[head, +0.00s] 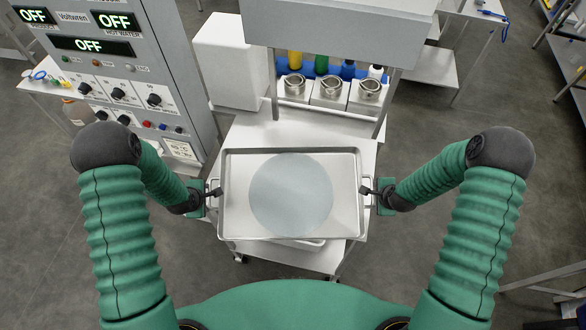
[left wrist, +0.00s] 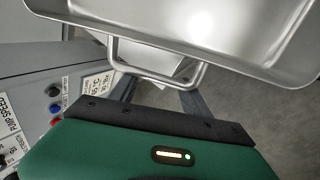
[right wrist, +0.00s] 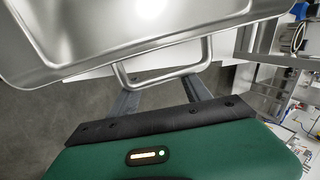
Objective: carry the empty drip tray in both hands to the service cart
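The drip tray (head: 232,222) is a shallow, shiny rectangular metal pan, roughly level in front of me. A pale blue-grey round patch shows in its middle; I cannot tell whether it is liquid or a reflection. Its wire handles stick out left and right. My left gripper (head: 218,191) is at the left handle, which shows in the left wrist view (left wrist: 160,74). My right gripper (head: 366,190) is at the right handle, seen in the right wrist view (right wrist: 165,76). In both wrist views the fingers stand apart, partly hidden behind the handle bar. Finger contact is unclear.
A white-topped wheeled stand (head: 345,160) lies under and behind the tray, with a grey tank housing (head: 340,25) and several metal pots (head: 331,88) behind. A control cabinet (head: 130,75) with OFF displays stands left. Another table (head: 425,65) is back right.

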